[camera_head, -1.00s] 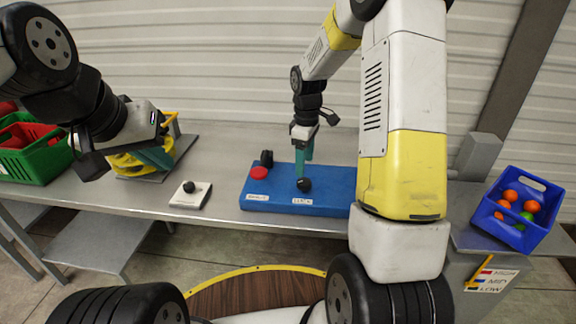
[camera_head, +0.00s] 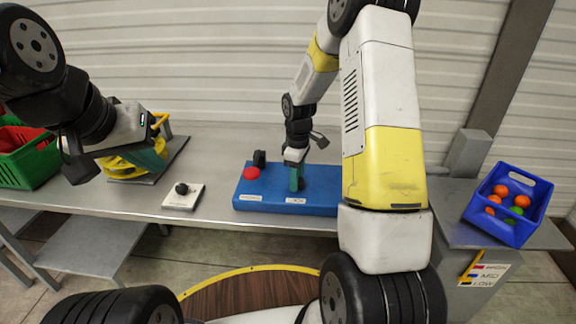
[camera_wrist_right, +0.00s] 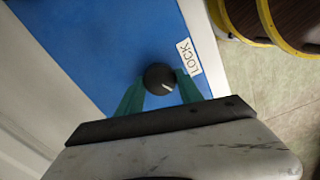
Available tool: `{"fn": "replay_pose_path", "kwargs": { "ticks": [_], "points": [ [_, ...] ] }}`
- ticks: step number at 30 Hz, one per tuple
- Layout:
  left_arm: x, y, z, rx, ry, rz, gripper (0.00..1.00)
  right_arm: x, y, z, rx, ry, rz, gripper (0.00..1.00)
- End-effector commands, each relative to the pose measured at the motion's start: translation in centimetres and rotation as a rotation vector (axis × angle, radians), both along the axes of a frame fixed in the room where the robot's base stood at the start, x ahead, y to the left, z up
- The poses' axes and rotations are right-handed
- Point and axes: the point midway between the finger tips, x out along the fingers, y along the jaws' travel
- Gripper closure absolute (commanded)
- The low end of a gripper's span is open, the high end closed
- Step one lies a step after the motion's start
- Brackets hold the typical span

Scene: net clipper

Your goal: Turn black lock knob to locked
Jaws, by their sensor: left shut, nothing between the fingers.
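The black lock knob (camera_wrist_right: 159,78) stands on the blue board (camera_head: 325,185), beside the white LOCK label (camera_wrist_right: 189,57). In the head view it is mostly hidden by my right gripper (camera_head: 296,178). In the right wrist view that gripper's teal fingers (camera_wrist_right: 160,90) lie on either side of the knob, close against it. I cannot tell whether they press on it. The knob's pointing direction is not clear. My left gripper (camera_head: 152,158) is shut and empty, in front of the yellow object at the left.
A red button (camera_head: 251,173) and a black switch (camera_head: 259,158) are on the board's left part. A white plate with a black knob (camera_head: 182,189) lies left of it. A green crate (camera_head: 35,165) stands far left, a blue bin (camera_head: 510,230) with balls at right.

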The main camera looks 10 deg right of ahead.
Motion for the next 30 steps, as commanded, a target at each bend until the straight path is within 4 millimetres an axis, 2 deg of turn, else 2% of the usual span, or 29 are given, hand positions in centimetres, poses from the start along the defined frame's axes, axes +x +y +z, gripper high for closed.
{"fn": "replay_pose_path", "kwargs": {
  "ticks": [1,3,4,11,17,30],
  "points": [
    [0.0,0.0,0.0,0.0,0.0,0.0,1.0,0.01,-0.01,0.02,0.0,0.0,0.0,0.8],
    [0.0,0.0,0.0,0.0,0.0,0.0,1.0,0.01,-0.01,0.02,0.0,0.0,0.0,0.94],
    [0.0,0.0,0.0,0.0,0.0,0.0,1.0,0.01,-0.01,0.03,0.0,0.0,0.0,0.97],
    [0.0,0.0,0.0,0.0,0.0,0.0,1.0,0.02,-0.01,0.04,-0.001,-0.001,-0.021,0.97],
    [0.0,0.0,0.0,0.0,0.0,0.0,1.0,0.02,-0.02,0.06,-0.001,-0.001,-0.107,0.97],
    [0.0,0.0,0.0,0.0,0.0,0.0,1.0,0.04,0.01,0.08,-0.001,-0.001,-0.489,0.97]
  ]
}}
